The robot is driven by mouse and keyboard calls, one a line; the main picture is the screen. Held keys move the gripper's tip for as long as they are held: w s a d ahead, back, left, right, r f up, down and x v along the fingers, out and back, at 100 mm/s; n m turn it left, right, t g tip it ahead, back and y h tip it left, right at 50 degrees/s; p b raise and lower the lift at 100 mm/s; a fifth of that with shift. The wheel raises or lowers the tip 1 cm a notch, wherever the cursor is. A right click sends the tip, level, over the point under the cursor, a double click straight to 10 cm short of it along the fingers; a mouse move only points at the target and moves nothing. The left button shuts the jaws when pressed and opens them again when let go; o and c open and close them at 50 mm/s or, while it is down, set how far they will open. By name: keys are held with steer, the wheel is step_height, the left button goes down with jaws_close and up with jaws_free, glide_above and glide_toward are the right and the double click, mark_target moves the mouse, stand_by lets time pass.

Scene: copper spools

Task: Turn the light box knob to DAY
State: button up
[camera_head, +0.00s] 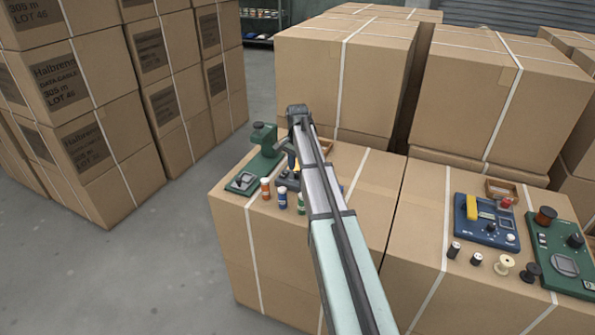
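I cannot tell for sure which device is the light box, and no DAY lettering is readable. A blue panel (478,232) on the right carton carries a yellow bar, a red part and a small pale knob (510,238). A green stand device (262,158) sits on the left carton. My arm reaches over the left carton, well left of both panels. My gripper's fingers are not clearly visible at the arm's far end; the arm hides part of that area.
Orange (265,189), blue (282,197) and green (301,204) spools stand beside my arm. Dark spools and a pale spool (503,265) stand in front of the blue panel. Tall cartons (345,75) close off the back. Open floor (140,270) lies at left.

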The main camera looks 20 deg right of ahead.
steer(key=shift+f, duration=1.05)
jaws_close()
